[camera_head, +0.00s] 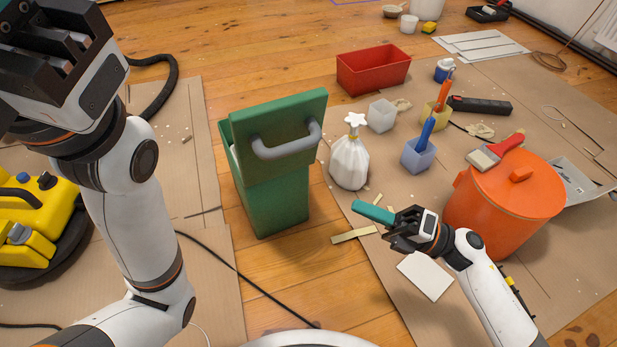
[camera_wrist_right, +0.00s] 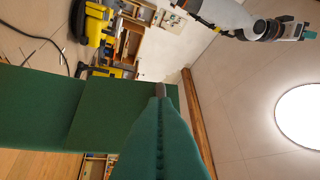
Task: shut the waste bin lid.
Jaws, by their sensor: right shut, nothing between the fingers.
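The green waste bin (camera_head: 277,205) stands left of centre in the head view. Its green lid (camera_head: 285,112) is tilted, with a grey handle (camera_head: 287,147) on the face toward me. Pale lining shows in a gap at the left, so the lid is not flush. My right gripper (camera_head: 358,206), with teal fingers, is shut and empty, right of the bin and apart from it. In the right wrist view its fingers (camera_wrist_right: 160,105) overlap green bin surfaces (camera_wrist_right: 110,112). My left gripper's fingertips are outside the head view; its small teal tip (camera_wrist_right: 309,35) shows in the wrist view.
A tied white bag (camera_head: 349,165) stands right of the bin. An orange bucket (camera_head: 505,205) is beside my right arm. A red tray (camera_head: 373,69), small pots and tools lie behind. A yellow machine (camera_head: 38,220) is at left.

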